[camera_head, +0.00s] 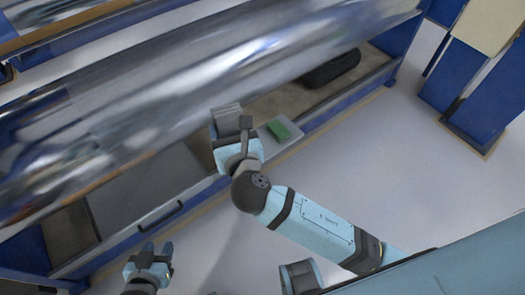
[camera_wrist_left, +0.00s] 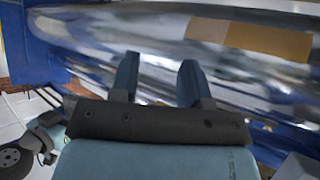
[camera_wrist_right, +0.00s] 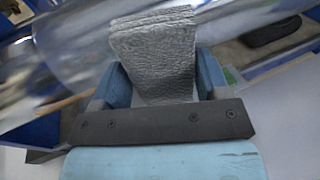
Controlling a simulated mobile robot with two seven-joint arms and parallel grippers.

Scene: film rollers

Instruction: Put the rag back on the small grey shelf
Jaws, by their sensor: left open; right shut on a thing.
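The grey folded rag (camera_head: 227,118) is held by my right gripper (camera_head: 231,140), in front of the large shiny film roller. In the right wrist view the rag (camera_wrist_right: 155,50) stands up between the two fingers (camera_wrist_right: 157,78). The small grey shelf (camera_head: 294,128) sticks out from the blue frame just right of the gripper, with a green block (camera_head: 279,130) on it. Part of the shelf is hidden behind the gripper or arm. My left gripper (camera_head: 152,258) is open and empty at the lower left; its spread fingers (camera_wrist_left: 160,75) show in the left wrist view.
The shiny roller (camera_head: 190,80) spans the machine above and behind the rag. A black object (camera_head: 331,69) lies on the machine's lower ledge at the right. A grey panel with a dark handle (camera_head: 160,215) is at the left. The pale floor (camera_head: 400,165) is open on the right.

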